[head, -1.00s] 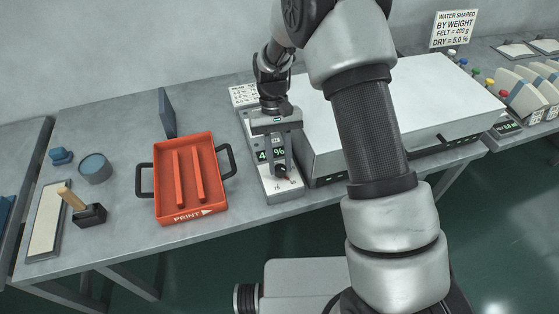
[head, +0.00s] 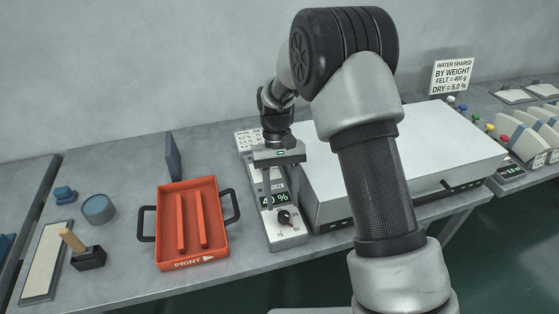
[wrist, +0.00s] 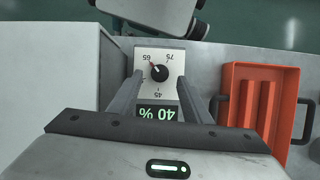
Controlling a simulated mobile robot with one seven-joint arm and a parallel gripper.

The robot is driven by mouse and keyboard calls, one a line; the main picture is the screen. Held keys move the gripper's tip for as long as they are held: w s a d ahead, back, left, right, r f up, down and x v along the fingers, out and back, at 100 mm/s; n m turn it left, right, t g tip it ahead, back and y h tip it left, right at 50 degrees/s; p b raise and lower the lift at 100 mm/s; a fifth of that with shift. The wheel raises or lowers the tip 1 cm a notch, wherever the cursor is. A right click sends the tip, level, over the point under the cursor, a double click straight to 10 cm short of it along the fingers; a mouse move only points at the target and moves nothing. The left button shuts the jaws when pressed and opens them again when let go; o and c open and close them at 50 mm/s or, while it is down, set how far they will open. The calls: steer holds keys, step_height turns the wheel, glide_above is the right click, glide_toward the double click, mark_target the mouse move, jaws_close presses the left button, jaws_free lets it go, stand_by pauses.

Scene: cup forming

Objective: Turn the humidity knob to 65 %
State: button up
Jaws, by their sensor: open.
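The humidity knob (head: 284,216) is a round black knob on a pale dial at the front of a narrow grey unit (head: 289,236). In the wrist view, the knob (wrist: 160,74) has a red mark at its upper left, toward the 65 label. The display (head: 275,198) reads 40 %; it appears upside down in the wrist view (wrist: 159,114). My gripper (head: 281,193) is open and empty, pointing down over the unit. Its fingers stand apart on either side of the display, behind the knob and clear of it.
An orange PRINT tray (head: 163,240) with black handles lies left of the unit. A large white box (head: 400,160) stands close on the right. A stamp (head: 85,248) and a blue-grey round container (head: 98,209) are farther left. The table's front edge is near the knob.

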steer(key=v, duration=1.4)
steer(key=shift+p, duration=0.45)
steer(key=s+d+r+t+p, duration=0.1)
steer(key=s+d+r+t, duration=0.15)
steer(key=r, duration=0.35)
steer(key=s+d+r+m+t+y+p, duration=0.1)
steer(key=s+d+r, duration=0.2)
steer(key=s+r, duration=0.15)
steer(key=s+d+r+t+p, duration=0.1)
steer(key=s+d+r, duration=0.2)
steer(key=r, duration=0.3)
steer(key=s+d+r+t+p, duration=0.1)
steer(key=s+d+t, duration=0.1)
steer(key=s, duration=0.5)
steer(key=s+d+r+m+t+p, duration=0.1)
steer(key=s+d+r+t+p, duration=0.1)
steer(key=s, duration=0.5)
steer(key=shift+d+t, duration=0.65)
steer(key=shift+t, duration=0.1)
